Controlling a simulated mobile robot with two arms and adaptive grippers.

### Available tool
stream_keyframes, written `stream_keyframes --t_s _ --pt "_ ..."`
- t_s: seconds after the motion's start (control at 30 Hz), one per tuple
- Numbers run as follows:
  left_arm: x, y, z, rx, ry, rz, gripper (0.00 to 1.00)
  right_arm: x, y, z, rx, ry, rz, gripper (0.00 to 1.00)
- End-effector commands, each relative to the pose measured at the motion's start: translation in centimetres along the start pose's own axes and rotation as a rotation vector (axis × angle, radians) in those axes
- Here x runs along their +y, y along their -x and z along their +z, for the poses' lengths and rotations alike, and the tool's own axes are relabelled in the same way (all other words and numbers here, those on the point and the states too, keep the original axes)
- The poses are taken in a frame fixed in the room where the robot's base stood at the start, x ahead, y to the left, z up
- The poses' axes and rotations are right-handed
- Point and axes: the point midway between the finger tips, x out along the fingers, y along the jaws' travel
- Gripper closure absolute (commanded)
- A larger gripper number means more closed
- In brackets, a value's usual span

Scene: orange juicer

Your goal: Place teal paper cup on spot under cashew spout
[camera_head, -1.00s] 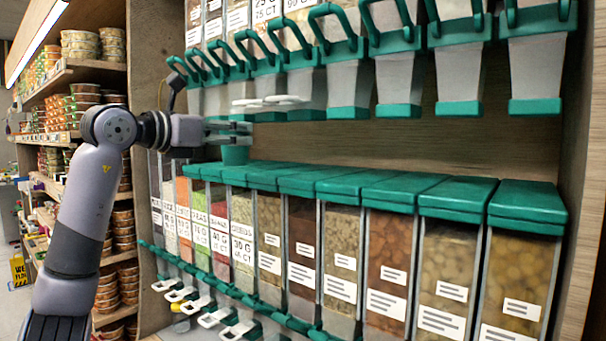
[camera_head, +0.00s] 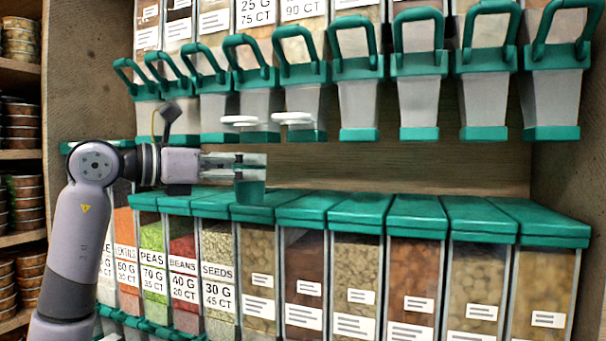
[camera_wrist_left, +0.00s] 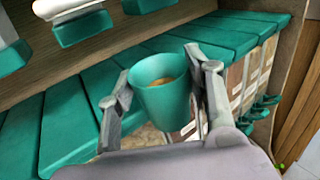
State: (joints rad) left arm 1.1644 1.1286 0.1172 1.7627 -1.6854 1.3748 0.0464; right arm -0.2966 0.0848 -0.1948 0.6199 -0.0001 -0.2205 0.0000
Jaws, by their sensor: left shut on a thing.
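A teal paper cup (camera_head: 250,189) is upright in my left gripper (camera_head: 250,164), above the teal lids of the lower bins. The left wrist view shows the cup (camera_wrist_left: 160,100) from above, clamped between the two fingers of the left gripper (camera_wrist_left: 160,84), with its open mouth up and something brownish-yellow showing inside. My right gripper is not in view.
Upper dispensers with teal handles (camera_head: 413,62) hang in a row above the cup. Lower bins with teal lids (camera_head: 415,215) run beneath it. The gap before the wooden back panel (camera_head: 430,165) is clear to the right. Shelves of stacked tubs (camera_head: 22,130) stand at left.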

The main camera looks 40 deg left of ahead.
Motion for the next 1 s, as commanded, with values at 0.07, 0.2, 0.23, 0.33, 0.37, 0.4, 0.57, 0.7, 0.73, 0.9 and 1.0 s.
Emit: stream_keyframes --t_s 0.07,0.2,0.23,0.33,0.37,0.4,0.57,0.7,0.73,0.9,1.0 --pt "-0.1 -2.4 0.7 0.003 0.003 -0.006 0.85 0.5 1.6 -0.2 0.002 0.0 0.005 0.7" --pt "-0.1 -5.9 0.8 0.002 0.002 -0.004 0.85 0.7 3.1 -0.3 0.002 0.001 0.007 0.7" --pt "-0.1 -6.5 0.9 0.0 0.003 -0.004 0.85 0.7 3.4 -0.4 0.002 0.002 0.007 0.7" --pt "-0.1 -8.2 0.8 0.001 0.002 -0.002 0.85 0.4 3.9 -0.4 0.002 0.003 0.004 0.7" --pt "0.0 -8.5 0.8 0.001 0.001 -0.001 0.85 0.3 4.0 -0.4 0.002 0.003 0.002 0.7" --pt "0.0 -8.8 0.7 0.0 0.001 0.0 0.85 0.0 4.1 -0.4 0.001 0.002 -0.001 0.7" --pt "0.0 -10.2 0.8 0.0 0.002 -0.001 0.85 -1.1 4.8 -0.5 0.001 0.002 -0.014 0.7" --pt "-0.1 -12.9 1.1 0.001 0.003 -0.003 0.85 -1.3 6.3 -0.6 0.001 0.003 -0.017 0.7" --pt "-0.1 -13.4 1.1 0.002 0.003 -0.002 0.85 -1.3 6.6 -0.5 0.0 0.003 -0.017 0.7" --pt "0.0 -13.2 -0.7 0.001 0.0 0.001 0.85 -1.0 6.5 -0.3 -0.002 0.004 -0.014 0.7" --pt "0.0 -13.1 -0.8 0.0 -0.001 0.001 0.85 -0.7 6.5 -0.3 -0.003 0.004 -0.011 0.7"
